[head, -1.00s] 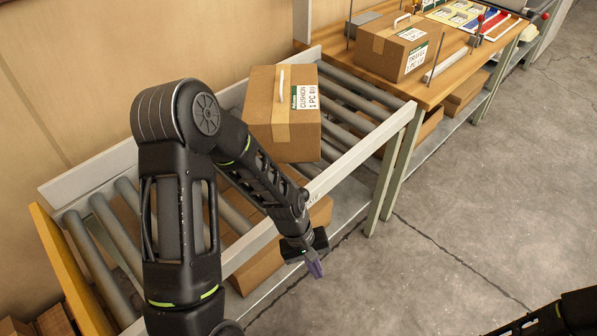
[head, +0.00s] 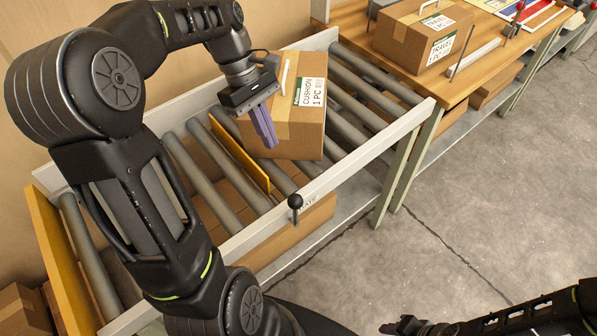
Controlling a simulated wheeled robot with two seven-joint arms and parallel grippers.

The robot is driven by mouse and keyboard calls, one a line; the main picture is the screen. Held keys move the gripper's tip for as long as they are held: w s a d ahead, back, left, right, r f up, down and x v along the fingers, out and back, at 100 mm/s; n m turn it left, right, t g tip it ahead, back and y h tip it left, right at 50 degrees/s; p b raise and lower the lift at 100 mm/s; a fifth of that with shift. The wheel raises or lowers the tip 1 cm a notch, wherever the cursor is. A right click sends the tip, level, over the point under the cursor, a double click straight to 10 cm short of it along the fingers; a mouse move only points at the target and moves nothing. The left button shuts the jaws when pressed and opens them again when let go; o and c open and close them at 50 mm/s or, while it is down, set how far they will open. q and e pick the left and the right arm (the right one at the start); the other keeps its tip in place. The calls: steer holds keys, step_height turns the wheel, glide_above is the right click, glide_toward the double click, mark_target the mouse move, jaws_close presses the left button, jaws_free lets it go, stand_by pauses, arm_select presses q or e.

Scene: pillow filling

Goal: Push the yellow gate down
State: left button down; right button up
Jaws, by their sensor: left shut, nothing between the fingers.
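The yellow gate (head: 240,152) is a thin plate standing up between the rollers, just left of the cushion box (head: 284,125). A lever with a black ball knob (head: 295,202) stands at the conveyor's front rail, near printed lettering. My left gripper (head: 264,128) has purple fingers, shut and empty, pointing down. It is above and right of the gate, in front of the box's left side in the picture; I cannot tell whether it touches either. My right arm shows at the lower right; its gripper (head: 404,326) is dark and only partly visible.
The roller conveyor (head: 215,190) has raised rails and a yellow end board (head: 62,262) at its left. A travel box (head: 422,38) stands on the wooden table (head: 490,62) at the right. Brown boxes lie beneath the conveyor. The floor in front is clear.

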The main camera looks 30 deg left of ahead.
mark_target(293, 196)
arm_select(q)
steer(key=shift+s, duration=0.15)
steer(key=shift+f, duration=0.1)
steer(key=p+x, duration=0.1)
steer(key=x, duration=1.3)
